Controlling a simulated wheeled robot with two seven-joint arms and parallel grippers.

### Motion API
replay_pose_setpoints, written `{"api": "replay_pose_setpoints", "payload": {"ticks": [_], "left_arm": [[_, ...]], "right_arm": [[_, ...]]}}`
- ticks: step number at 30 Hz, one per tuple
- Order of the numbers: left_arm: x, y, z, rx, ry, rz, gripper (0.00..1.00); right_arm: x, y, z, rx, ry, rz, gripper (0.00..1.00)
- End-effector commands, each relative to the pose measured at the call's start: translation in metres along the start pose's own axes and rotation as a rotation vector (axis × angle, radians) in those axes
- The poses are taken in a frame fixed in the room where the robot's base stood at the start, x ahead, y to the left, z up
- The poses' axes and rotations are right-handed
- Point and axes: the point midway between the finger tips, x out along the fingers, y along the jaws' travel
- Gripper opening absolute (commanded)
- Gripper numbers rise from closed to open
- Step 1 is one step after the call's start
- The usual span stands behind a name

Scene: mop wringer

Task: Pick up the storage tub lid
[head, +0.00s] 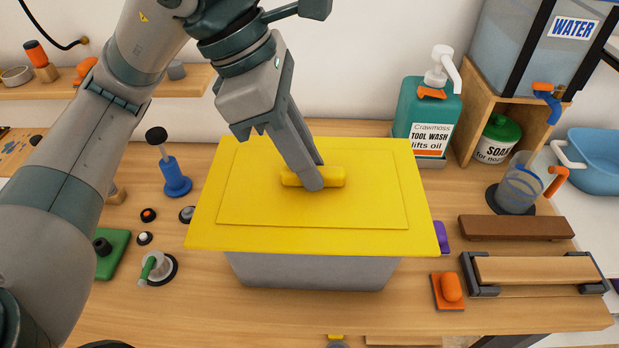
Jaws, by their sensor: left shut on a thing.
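The storage tub lid (370,208) is a flat yellow rectangle with a raised bar handle (333,176) at its middle. It lies over the top of the grey storage tub (310,271), which stands on the wooden bench. I cannot tell whether the lid touches the tub's rim all round. My left gripper (313,183) comes down from above and is shut on the bar handle, its fingers covering the middle of the handle. The tub's inside is hidden under the lid. My right gripper is not in view.
A teal tool wash bottle (420,117) stands behind the tub. At right are a water tank (540,45), a soap pot (498,140), a clear jug (518,185) and a brown bar (515,228). A blue plunger-like tool (174,177) stands left. Bare bench (200,310) shows front left.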

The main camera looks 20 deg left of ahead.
Motion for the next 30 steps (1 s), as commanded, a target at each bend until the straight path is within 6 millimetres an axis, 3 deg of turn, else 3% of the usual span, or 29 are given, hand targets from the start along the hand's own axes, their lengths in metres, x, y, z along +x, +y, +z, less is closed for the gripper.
{"api": "replay_pose_setpoints", "payload": {"ticks": [1,5,15,21,30], "left_arm": [[0.006,-0.002,-0.003,0.006,-0.001,0.004,0.00],[-0.002,-0.012,-0.003,0.014,0.002,0.007,0.00],[-0.035,-0.063,0.005,0.011,0.003,0.005,0.00],[-0.042,-0.075,0.006,0.009,0.004,0.004,0.00],[-0.044,-0.078,0.007,0.008,0.005,0.002,0.00]], "right_arm": [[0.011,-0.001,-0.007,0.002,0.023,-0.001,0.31],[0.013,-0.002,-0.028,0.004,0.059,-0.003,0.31],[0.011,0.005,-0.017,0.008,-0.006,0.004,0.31],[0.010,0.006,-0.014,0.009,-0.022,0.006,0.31],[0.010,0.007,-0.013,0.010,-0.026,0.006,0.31]]}}
